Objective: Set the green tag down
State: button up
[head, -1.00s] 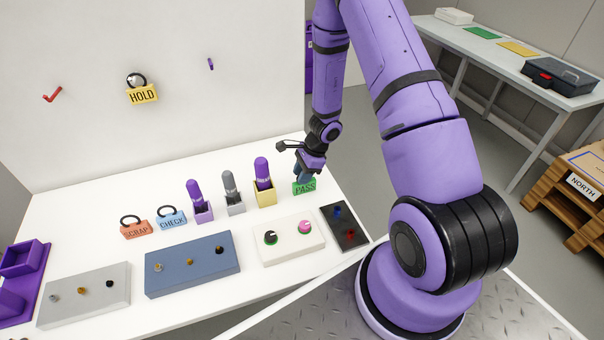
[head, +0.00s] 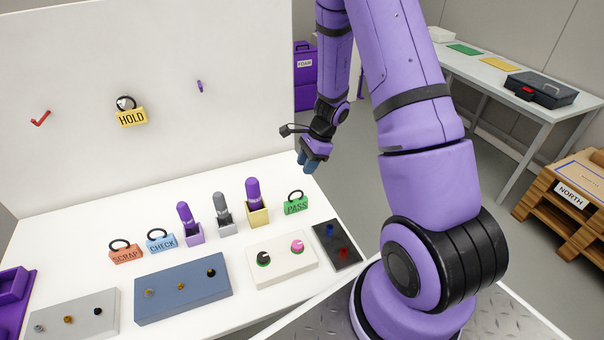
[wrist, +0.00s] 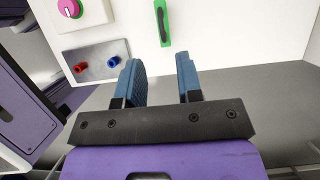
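The green tag (head: 296,205), marked PASS with a black ring on top, stands on the white table at the right end of the row. In the wrist view the green tag (wrist: 162,24) shows at the top, beyond the fingertips and apart from them. My gripper (head: 309,163) is above and behind the tag, near the table's right edge. Its two blue fingers (wrist: 160,68) are spread apart with nothing between them.
The SCRAP tag (head: 126,254) and CHECK tag (head: 161,240) stand to the left. The HOLD tag (head: 131,117) hangs on the back panel.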

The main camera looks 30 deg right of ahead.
jog(key=s+a+r+n, duration=0.2)
jog(key=a+r+n, duration=0.1)
jog(key=r, duration=0.5)
jog(key=s+a+r+n+t, duration=0.1)
jog(key=s+a+r+n, duration=0.15)
jog(key=r, duration=0.45)
jog(key=s+a+r+n, duration=0.1)
jog(key=a+r+n, duration=0.25)
jog(key=r, duration=0.45)
jog(key=s+r+n+t+h, duration=0.1)
jog(key=s+r+n+h, duration=0.1)
jog(key=s+r+n, duration=0.3)
jog(key=s+a+r+n+t+h, duration=0.1)
jog(key=s+r+n, duration=0.5)
jog(key=s, duration=0.8)
notch_tip(320, 180, up, 3)
jog(key=shift+s+a+t+h, duration=0.2)
jog(key=shift+a+t+h, duration=0.05)
jog(key=shift+t+h, duration=0.4)
